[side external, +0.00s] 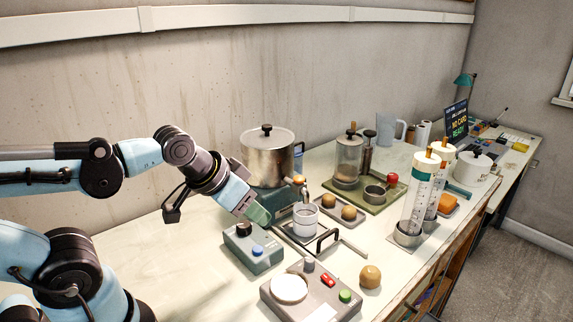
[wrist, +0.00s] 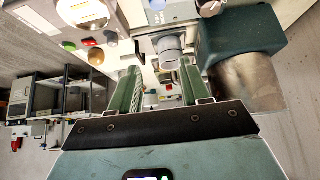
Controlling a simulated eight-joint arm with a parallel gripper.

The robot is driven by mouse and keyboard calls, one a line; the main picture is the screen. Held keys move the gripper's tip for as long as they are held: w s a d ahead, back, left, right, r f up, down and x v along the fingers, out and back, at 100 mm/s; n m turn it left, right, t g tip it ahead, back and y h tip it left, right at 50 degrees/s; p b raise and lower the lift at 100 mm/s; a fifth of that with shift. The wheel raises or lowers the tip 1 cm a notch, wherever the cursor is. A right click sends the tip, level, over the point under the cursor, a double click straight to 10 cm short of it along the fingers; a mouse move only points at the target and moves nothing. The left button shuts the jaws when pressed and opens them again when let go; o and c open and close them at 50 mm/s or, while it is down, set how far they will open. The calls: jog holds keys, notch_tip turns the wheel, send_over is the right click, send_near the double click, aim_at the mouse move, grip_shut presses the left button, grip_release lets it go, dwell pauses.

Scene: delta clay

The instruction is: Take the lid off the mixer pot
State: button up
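The mixer pot (side external: 268,165) is a large steel pot on a dark teal base (side external: 283,200), near the wall. Its lid (side external: 267,140) is on top, with a black knob in the middle. My gripper (side external: 260,214) is in front of the base, lower than the lid and apart from it, pointing down to the right. In the wrist view its two green fingers (wrist: 159,84) are spread, with nothing held between them. The pot's steel side (wrist: 250,82) shows at the right of that view, beside the teal base (wrist: 238,38); the lid is not clearly visible there.
A white cup (side external: 305,221) stands close to my gripper. A box with a blue button (side external: 257,249) is below it, and a control panel (side external: 328,290) is at the front. A green tray (side external: 388,193) with a glass press lies right of the pot. Bare table shows at left.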

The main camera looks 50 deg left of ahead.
jog(key=shift+o, duration=0.4)
notch_tip(320, 180, up, 21)
jog(key=m+g, duration=0.2)
jog(key=g, duration=0.3)
send_over(267, 125)
jog(key=s+d, duration=0.2)
jog(key=shift+a+f+g, duration=0.25)
jog(key=shift+a+g, duration=0.15)
jog(key=shift+a, duration=0.55)
jog(key=shift+w+f, duration=0.25)
jog(key=shift+f, duration=1.7)
jog(key=shift+w+f, duration=0.3)
jog(key=shift+f, duration=1.7)
jog(key=shift+w+f, duration=0.25)
jog(key=shift+f, duration=1.7)
grip_shut()
